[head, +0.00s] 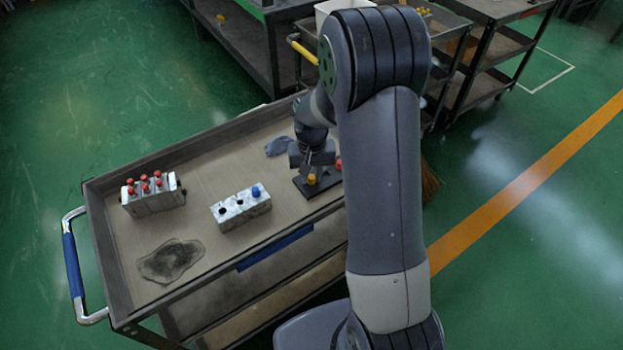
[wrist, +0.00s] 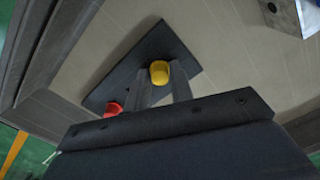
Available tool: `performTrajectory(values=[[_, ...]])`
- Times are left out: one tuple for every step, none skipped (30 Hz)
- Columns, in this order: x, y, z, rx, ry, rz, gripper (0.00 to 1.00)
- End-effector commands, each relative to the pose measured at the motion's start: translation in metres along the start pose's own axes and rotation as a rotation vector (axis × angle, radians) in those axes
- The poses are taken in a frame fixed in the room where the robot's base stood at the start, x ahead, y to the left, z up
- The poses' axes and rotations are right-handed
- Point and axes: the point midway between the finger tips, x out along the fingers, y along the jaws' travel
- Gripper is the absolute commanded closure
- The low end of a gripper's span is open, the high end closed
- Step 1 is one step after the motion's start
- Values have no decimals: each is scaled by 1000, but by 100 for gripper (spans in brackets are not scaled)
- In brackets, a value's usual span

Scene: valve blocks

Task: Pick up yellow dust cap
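The yellow dust cap (wrist: 160,72) shows at the tips of my gripper (wrist: 161,84) in the wrist view, with one finger on either side. I cannot tell whether the fingers press on it or stand slightly apart. In the head view the yellow cap (head: 311,179) shows just below my gripper (head: 312,168), over or on a dark plate (head: 328,187). The dark plate also shows in the wrist view (wrist: 124,82). Whether the cap touches the plate is unclear.
A red cap (wrist: 113,109) is at the plate's near side. On the cart (head: 140,235) are a block with several red caps (head: 152,193), a block with one blue cap (head: 240,208), a blue-grey rag (head: 279,146) and a dark stain (head: 171,260). Raised rims edge the cart top.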

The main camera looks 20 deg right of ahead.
Motion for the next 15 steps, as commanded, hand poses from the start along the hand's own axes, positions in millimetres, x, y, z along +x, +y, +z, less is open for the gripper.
performTrajectory(values=[[0, 0, 0, 0, 0, 0, 83], [0, 0, 0, 0, 0, 0, 85], [0, 0, 0, 0, 0, 0, 88], [0, 0, 0, 0, 0, 0, 91], [0, 0, 0, 0, 0, 0, 93], [0, 0, 0, 0, 0, 0, 96], [0, 0, 0, 0, 0, 0, 96], [0, 0, 0, 0, 0, 0, 96], [0, 0, 0, 0, 0, 0, 96], [0, 0, 0, 0, 0, 0, 96], [0, 0, 0, 0, 0, 0, 96], [0, 0, 0, 0, 0, 0, 96], [-1, 0, 0, 0, 0, 0, 96], [-2, 0, 0, 0, 1, 0, 96], [-5, 0, 0, 0, 2, 0, 96]])
